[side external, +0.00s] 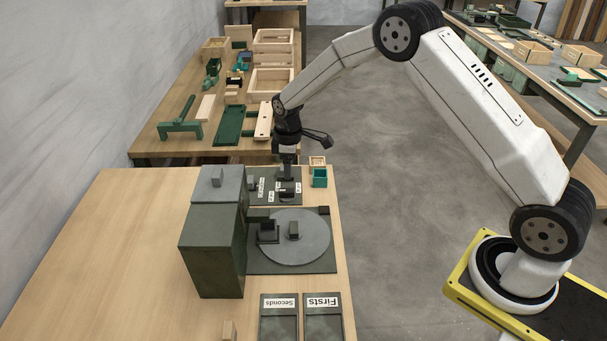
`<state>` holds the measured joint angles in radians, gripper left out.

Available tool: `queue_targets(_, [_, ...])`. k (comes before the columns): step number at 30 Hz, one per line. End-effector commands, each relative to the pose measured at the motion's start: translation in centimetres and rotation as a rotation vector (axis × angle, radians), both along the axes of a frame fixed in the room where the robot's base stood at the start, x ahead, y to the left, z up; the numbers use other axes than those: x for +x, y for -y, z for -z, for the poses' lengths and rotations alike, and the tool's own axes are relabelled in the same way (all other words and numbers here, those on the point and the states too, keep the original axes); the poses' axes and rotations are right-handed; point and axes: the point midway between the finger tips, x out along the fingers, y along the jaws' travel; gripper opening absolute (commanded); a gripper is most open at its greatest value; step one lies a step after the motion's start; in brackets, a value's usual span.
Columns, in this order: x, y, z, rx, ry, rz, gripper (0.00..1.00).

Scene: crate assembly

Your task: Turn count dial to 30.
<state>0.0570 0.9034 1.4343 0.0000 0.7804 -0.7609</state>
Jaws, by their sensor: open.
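A dark control panel (262,200) with several small white labels lies on the near table, behind the round grey turntable. The labels are too small to read for certain. My gripper (287,179) points down over the middle of this panel, with its jaws open. A small dark knob-like part (287,190) shows just below the fingertips. I cannot tell whether the fingers are around it or above it, or which label it points at. The gripper partly hides the panel.
A tall dark green box (211,250) stands left of the turntable (305,243). A small green bin (320,178) and a wooden one (317,162) sit right of the panel. Trays labelled Seconds (279,323) and Firsts (323,323) lie in front.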

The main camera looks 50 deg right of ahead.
Motion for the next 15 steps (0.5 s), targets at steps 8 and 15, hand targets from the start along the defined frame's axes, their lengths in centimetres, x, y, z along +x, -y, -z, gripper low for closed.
queue_targets(8, [1.7,0.5,2.1,0.000,-0.024,-0.078,0.68])
queue_targets(15, [1.8,0.5,2.3,0.001,-0.025,-0.083,0.68])
